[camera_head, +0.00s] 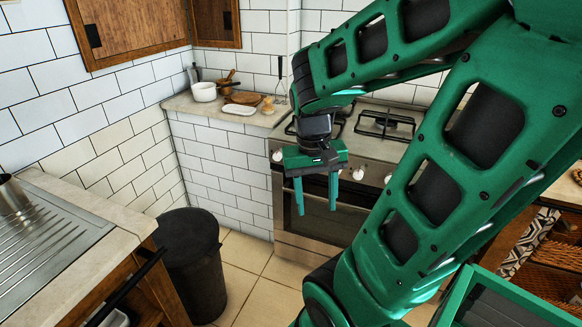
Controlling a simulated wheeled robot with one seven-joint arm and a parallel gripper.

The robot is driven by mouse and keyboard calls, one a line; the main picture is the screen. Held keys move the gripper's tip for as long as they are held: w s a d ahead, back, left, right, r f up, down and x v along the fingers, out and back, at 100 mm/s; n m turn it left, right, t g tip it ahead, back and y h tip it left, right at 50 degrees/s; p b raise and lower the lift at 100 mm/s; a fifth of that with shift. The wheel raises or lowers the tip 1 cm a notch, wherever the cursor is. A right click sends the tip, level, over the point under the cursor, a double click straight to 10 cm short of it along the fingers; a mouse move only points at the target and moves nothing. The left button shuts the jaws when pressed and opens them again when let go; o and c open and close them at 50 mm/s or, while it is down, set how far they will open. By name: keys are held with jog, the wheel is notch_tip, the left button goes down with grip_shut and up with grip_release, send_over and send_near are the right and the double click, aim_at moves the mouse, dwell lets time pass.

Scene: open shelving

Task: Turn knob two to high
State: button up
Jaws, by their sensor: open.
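The stove (300,243) stands against the tiled wall, with a row of white knobs on its front panel. One knob (277,156) shows to the left of my gripper, another knob (358,174) just to its right, and a third knob (388,180) beside my arm. My gripper (317,207) is open and empty, with its green fingers pointing down in front of the oven door. Its body covers part of the knob panel, so any knob behind it is hidden. I cannot tell which knob is number two, and the knob markings are too small to read.
A black bin (190,262) stands on the floor left of the stove. A wooden counter with a metal sink drainer (45,240) is at the left. The back counter (180,104) holds a white pot (204,92) and a white dish (239,109). Floor between bin and stove is clear.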

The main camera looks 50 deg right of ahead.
jog(key=w+d+f+m+g+h, duration=0.2)
jog(key=w+d+f+h, duration=0.95)
jog(key=w+d, duration=0.6)
jog(key=w+f+n+t+h, duration=0.5)
jog(key=w+f+n+t, duration=0.15)
jog(key=w, duration=0.65)
jog(key=w+d+t, duration=0.1)
jog(key=w+d, duration=0.2)
jog(key=d, duration=0.7)
jog(key=shift+f, duration=0.4)
